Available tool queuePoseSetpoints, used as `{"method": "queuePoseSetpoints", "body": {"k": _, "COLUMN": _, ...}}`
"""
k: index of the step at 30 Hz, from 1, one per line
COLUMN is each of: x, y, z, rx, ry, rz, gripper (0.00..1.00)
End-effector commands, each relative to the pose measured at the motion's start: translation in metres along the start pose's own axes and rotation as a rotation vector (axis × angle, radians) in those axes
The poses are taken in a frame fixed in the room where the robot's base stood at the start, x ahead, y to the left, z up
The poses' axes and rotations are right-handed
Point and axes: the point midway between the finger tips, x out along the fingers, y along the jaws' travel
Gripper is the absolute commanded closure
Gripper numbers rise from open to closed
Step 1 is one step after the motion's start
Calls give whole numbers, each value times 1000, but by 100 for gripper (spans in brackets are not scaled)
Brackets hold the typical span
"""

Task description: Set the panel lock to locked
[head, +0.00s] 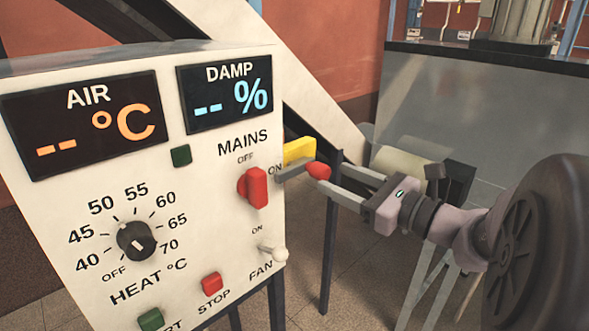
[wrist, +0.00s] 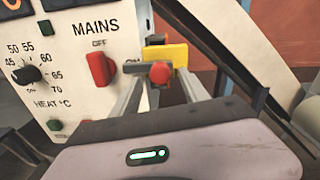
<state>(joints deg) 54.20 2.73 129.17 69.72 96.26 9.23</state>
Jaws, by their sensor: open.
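A grey lever (head: 292,173) with a red ball knob (head: 319,170) sticks out at the right edge of the white control panel (head: 205,150), in front of a yellow plate (head: 300,150). It looks like the panel lock, but no label for it is readable. My gripper (head: 333,175) is open and points at the panel from the right. In the wrist view the red knob (wrist: 161,72) shows between the two finger lines, with the yellow plate (wrist: 178,53) behind it. I cannot tell whether the fingers touch the knob.
The panel carries a red mains switch (head: 253,187), a white fan toggle (head: 273,250), a heat dial (head: 136,240) and a red stop button (head: 212,283). Both displays show dashes. A slanted white beam (head: 300,75) runs behind the panel. A grey metal box (head: 470,110) stands behind my arm.

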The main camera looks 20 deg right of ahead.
Motion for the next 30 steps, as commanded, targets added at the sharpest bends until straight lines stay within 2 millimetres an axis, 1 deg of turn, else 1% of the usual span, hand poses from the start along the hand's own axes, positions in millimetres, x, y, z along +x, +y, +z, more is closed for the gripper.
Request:
{"method": "queuePoseSetpoints", "body": {"k": 1, "x": 12, "y": 1, "z": -1, "rx": -1, "ry": -1, "rz": 5, "gripper": 47}}
{"method": "queuePoseSetpoints", "body": {"k": 3, "x": 26, "y": 1, "z": -1, "rx": 1, "ry": -1, "rz": 4, "gripper": 47}}
{"method": "queuePoseSetpoints", "body": {"k": 6, "x": 40, "y": 0, "z": -1, "rx": -1, "ry": 0, "rz": 3, "gripper": 47}}
{"method": "queuePoseSetpoints", "body": {"k": 11, "x": 50, "y": 0, "z": 0, "rx": -1, "ry": 1, "rz": 1, "gripper": 47}}
{"method": "queuePoseSetpoints", "body": {"k": 18, "x": 51, "y": 0, "z": 0, "rx": 0, "ry": 1, "rz": 0, "gripper": 47}}
{"method": "queuePoseSetpoints", "body": {"k": 20, "x": 51, "y": 0, "z": 0, "rx": -1, "ry": 1, "rz": 0, "gripper": 57}}
{"method": "queuePoseSetpoints", "body": {"k": 21, "x": 51, "y": 0, "z": 0, "rx": -1, "ry": 1, "rz": 0, "gripper": 65}}
{"method": "queuePoseSetpoints", "body": {"k": 26, "x": 50, "y": 0, "z": 0, "rx": -1, "ry": 1, "rz": 0, "gripper": 96}}
{"method": "queuePoseSetpoints", "body": {"k": 27, "x": 50, "y": 0, "z": 0, "rx": -1, "ry": 1, "rz": 0, "gripper": 100}}
{"method": "queuePoseSetpoints", "body": {"k": 30, "x": 50, "y": 0, "z": 0, "rx": -1, "ry": 1, "rz": 0, "gripper": 100}}
